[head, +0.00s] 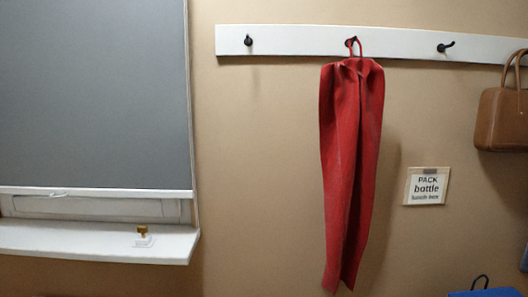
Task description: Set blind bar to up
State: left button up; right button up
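A grey roller blind (95,95) covers most of the window at the left. Its white blind bar (120,192) runs level along the bottom edge, a little above the window sill. A small pale pull or loop (58,194) shows on the bar. Below the bar a strip of the white window frame (110,207) is bare. Neither of my grippers is in the head view.
A white sill (90,240) juts out below, with a small brass-topped object (142,235) on it. A red cloth (350,150) hangs from a hook rail (300,41). A brown bag (503,115), a paper sign (427,187) and a blue item (485,293) are at right.

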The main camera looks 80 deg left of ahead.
aim_at(144, 168)
jog(key=u, duration=4.05)
